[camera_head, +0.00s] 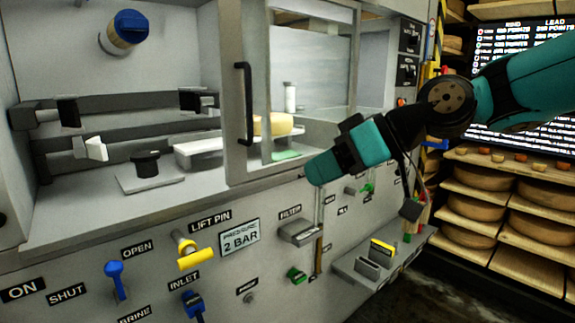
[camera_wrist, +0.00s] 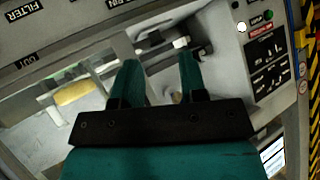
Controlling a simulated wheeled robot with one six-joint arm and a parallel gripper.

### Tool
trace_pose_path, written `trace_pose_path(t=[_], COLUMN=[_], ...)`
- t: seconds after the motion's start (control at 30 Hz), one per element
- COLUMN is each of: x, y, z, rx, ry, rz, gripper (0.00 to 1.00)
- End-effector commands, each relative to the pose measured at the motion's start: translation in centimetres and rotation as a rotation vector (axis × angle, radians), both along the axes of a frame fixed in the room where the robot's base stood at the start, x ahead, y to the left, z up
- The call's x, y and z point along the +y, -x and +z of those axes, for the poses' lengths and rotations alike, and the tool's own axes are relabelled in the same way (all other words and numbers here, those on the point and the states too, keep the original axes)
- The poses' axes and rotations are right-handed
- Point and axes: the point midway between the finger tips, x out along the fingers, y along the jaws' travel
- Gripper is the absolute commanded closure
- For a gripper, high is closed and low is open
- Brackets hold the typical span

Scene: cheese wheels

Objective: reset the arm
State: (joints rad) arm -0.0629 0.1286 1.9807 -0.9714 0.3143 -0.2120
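My gripper (camera_head: 322,168) is teal and black and hangs in front of the machine's counter edge, right of the glass door's frame. In the wrist view my gripper (camera_wrist: 158,62) shows two teal fingers set apart, with nothing held between them. My teal arm (camera_head: 525,88) reaches in from the right side of the head view. I cannot tell whether the gripper touches the counter edge.
The glass door (camera_head: 310,75) has a black handle (camera_head: 245,103). A yellow cheese wheel (camera_head: 275,124) sits behind it. The front panel carries a yellow lift pin (camera_head: 195,259) and blue valve handles (camera_head: 114,271). Shelves of cheese wheels (camera_head: 540,228) stand at right.

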Motion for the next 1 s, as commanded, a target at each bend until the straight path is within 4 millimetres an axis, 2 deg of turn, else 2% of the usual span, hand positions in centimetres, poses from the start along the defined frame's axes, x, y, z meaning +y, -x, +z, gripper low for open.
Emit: trace_pose_path(t=[0.03, 0.1, 0.3, 0.47, 0.5, 0.9, 1.0], x=[-0.3, -1.4, -5.2, -8.4, -8.2, -8.1, -8.1], y=[3.6, 7.4, 16.0, 21.6, 21.0, 20.8, 20.8], z=[-1.7, -4.1, -9.1, -12.0, -9.5, 1.1, 2.7], rx=[0.079, 0.179, 0.382, 0.503, 0.496, 0.493, 0.493], ry=[0.085, 0.188, 0.411, 0.556, 0.545, 0.541, 0.541], rz=[-0.020, -0.057, -0.150, -0.218, -0.217, -0.214, -0.214], gripper=[0.61, 0.61, 0.61, 0.61, 0.61, 0.61, 0.61])
